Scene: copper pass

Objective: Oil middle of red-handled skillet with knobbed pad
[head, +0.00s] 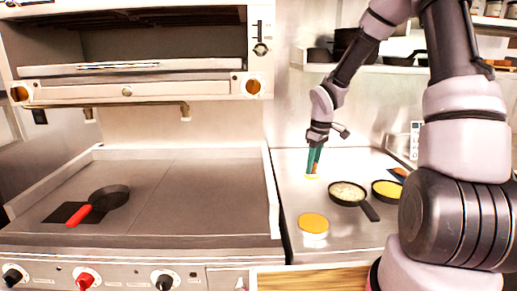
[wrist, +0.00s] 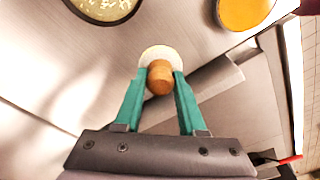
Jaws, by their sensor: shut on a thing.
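The red-handled skillet (head: 110,195) sits on the flat griddle at the left in the head view. Its red handle (head: 79,215) points toward the front left over a dark square patch. My gripper (head: 314,165) is over the steel counter at the right. In the wrist view my gripper (wrist: 160,77) has its green fingers shut on the wooden knob of the pad (wrist: 160,80). The pad's pale round base (wrist: 159,54) shows beyond the knob. I cannot tell whether the pad touches the counter.
A black pan with pale contents (head: 347,193) and a dish of yellow (head: 386,190) stand right of my gripper. An orange-topped round container (head: 313,223) stands nearer the front. The griddle (head: 200,195) is clear right of the skillet. An oven (head: 135,55) overhangs the griddle's back.

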